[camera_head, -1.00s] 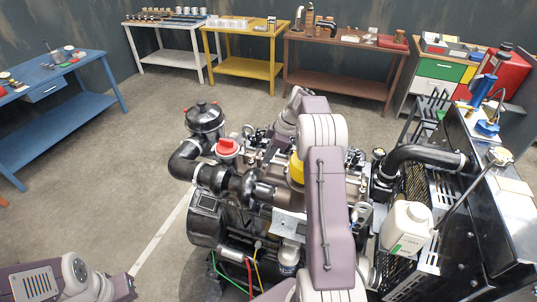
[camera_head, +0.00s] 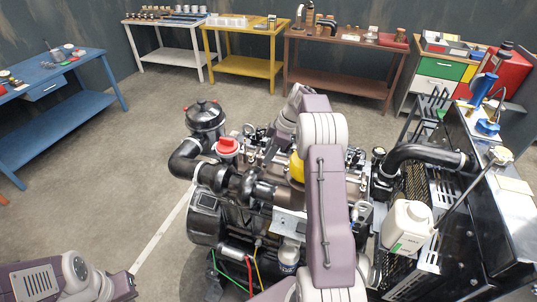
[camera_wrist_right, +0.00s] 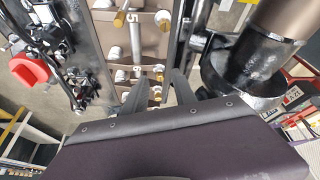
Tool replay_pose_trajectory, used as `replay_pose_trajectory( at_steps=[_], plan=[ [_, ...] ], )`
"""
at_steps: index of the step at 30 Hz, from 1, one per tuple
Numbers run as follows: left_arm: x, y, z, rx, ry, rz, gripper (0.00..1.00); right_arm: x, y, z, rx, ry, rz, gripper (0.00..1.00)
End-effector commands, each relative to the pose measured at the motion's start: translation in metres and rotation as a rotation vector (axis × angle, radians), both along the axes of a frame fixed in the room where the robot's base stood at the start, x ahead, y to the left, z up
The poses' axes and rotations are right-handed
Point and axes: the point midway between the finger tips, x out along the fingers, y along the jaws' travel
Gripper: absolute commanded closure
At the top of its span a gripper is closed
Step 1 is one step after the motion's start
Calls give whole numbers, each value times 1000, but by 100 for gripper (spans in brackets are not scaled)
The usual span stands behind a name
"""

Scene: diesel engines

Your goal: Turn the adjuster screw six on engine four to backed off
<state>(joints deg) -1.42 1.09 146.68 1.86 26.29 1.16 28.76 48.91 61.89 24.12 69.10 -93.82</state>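The engine (camera_head: 262,190) stands in the middle of the head view, partly hidden by my right arm. In the right wrist view, its brown cover (camera_wrist_right: 108,50) carries brass-tipped screws in rows beside raised numbers, with a 5 and what looks like a 6 legible. My right gripper (camera_wrist_right: 157,86) points at this cover, its two dark fingers spread apart. A brass screw (camera_wrist_right: 157,91) shows between the fingers, near the 6. I cannot tell whether the fingers touch it. The fingers are hidden in the head view. Only links of my left arm show there, at the lower left.
In the wrist view a dark round housing (camera_wrist_right: 245,75) is close to the right of the fingers, and a red knob (camera_wrist_right: 28,68) with fittings is at left. A black pipe (camera_head: 425,156) and white bottle (camera_head: 407,228) stand right of my arm. Benches line the back; open floor lies left.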

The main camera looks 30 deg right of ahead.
Motion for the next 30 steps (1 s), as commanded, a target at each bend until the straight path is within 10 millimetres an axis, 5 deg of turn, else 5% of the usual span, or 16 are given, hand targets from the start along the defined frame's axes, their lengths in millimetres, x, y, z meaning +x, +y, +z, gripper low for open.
replay_pose_trajectory(
  at_steps=[12,30],
  plan=[
    [0,0,-1,0,0,0,100,-16,-26,74,-2,-2,-1,67],
    [0,0,1,0,0,0,100,-18,-27,81,-1,0,0,67]
  ],
)
